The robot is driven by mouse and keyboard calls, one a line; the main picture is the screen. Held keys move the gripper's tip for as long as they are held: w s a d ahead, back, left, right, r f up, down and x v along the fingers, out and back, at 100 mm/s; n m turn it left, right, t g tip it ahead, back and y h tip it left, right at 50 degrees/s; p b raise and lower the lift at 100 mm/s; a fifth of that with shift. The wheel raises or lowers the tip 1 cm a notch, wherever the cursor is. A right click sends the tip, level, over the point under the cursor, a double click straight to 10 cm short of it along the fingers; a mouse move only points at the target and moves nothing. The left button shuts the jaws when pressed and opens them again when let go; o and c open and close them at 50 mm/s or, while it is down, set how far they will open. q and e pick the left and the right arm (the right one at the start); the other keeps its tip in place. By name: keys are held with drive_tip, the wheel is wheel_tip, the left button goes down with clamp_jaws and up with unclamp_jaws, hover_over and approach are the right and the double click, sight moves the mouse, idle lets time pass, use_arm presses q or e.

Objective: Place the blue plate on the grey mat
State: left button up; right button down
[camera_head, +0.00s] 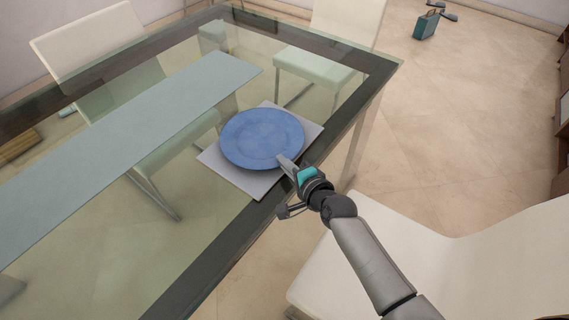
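The blue plate (261,137) is over the grey mat (239,183) near the right edge of the glass table. The mat's corners show around the plate. Whether the plate rests on the mat or is held just above it cannot be told. My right gripper (287,164) is at the plate's near right rim, with one finger seen at the rim. The fingertips are partly hidden, so I cannot tell whether they grip the rim. My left gripper is not in view.
The glass table has a dark frame (364,66) and a pale runner (122,137). A white chair (470,262) stands close by my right arm. More white chairs (325,45) stand at the far side. Open floor (450,130) lies to the right.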

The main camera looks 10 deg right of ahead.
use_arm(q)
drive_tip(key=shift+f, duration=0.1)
use_arm(e)
drive_tip(key=c, duration=1.3)
unclamp_jaws()
drive_tip(key=shift+f, duration=0.15)
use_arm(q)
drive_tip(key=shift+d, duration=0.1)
use_arm(e)
drive_tip(key=shift+r, duration=0.25)
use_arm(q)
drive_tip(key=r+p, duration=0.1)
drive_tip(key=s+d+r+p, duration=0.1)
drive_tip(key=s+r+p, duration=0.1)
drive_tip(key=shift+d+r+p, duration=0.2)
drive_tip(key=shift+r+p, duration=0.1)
use_arm(e)
drive_tip(key=v, duration=1.2)
drive_tip(key=shift+f, duration=0.1)
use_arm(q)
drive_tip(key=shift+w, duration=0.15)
